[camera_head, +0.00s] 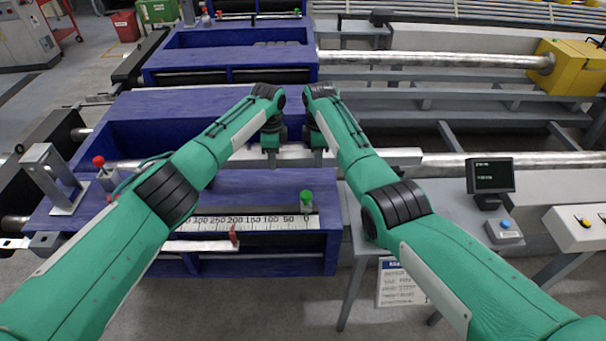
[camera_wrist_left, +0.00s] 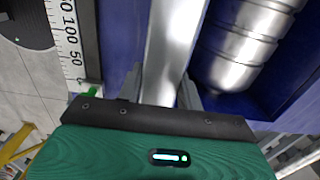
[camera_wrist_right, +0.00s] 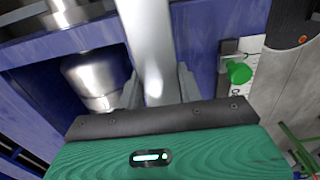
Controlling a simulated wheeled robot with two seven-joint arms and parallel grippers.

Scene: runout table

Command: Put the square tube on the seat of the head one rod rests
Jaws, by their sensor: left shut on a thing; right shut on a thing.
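The square tube (camera_head: 293,153) is a pale metal bar lying left to right over the near blue head (camera_head: 200,190). My left gripper (camera_head: 270,154) and my right gripper (camera_head: 316,154) are shut on it, a short way apart. The tube also runs up from between the fingers in the left wrist view (camera_wrist_left: 173,45) and the right wrist view (camera_wrist_right: 147,40). A steel stepped cylinder lies beside the tube in the left wrist view (camera_wrist_left: 238,45) and in the right wrist view (camera_wrist_right: 93,78). My arms hide part of the head, and I cannot tell whether the tube touches its seat.
A green knob (camera_head: 306,198) and a red knob (camera_head: 99,161) stand up. A monitor (camera_head: 490,176) is at right. Another blue head (camera_head: 230,58) and a long rod (camera_head: 430,59) lie behind.

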